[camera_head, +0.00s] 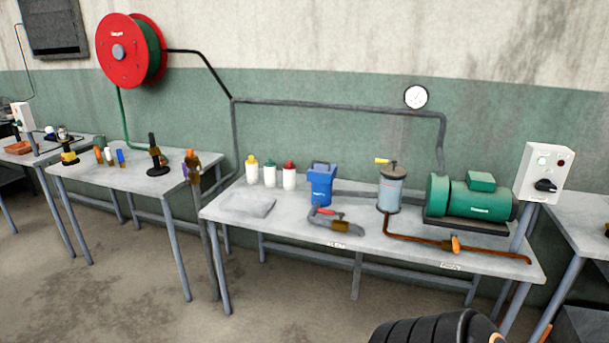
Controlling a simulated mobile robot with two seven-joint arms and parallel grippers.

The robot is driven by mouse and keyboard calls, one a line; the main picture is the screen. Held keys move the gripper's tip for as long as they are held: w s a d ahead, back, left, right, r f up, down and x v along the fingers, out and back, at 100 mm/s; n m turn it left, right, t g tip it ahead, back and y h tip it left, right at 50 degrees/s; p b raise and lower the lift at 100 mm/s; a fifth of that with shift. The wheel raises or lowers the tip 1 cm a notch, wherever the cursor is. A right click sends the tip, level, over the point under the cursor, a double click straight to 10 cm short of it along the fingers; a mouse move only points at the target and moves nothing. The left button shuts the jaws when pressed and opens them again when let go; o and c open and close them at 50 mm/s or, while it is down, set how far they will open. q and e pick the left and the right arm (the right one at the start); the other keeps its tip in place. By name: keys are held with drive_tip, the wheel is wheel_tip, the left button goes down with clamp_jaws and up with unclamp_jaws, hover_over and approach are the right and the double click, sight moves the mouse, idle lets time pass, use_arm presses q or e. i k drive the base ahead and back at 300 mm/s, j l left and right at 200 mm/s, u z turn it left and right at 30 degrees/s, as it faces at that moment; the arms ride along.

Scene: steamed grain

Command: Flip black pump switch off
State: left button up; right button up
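A white switch box (542,173) is on a post at the right end of the middle table, with a black rotary switch (545,186) low on its front. A pale green light (541,161) and a small red light or button sit above the switch. The knob's exact setting is too small to tell. The green pump (471,199) stands on the table just left of the box. A black ribbed part of my own arm shows at the bottom edge, below the table. Neither of my grippers is in view.
The middle table (290,228) holds a grey canister (391,188), a blue container (321,184), several bottles and brown pipe along its front right. Another table (590,222) stands at the right edge. Open floor (290,310) lies in front.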

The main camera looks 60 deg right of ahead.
sight(543, 185)
drive_tip(key=z, duration=3.4)
drive_tip(key=i+l+u, duration=0.15)
drive_tip(key=i+l, duration=0.2)
drive_tip(key=i+l+u, duration=0.15)
drive_tip(key=i+l, duration=0.2)
drive_tip(key=l, duration=0.2)
drive_tip(key=i+l+u, duration=0.15)
drive_tip(key=i+l, duration=0.2)
drive_tip(key=l, duration=0.15)
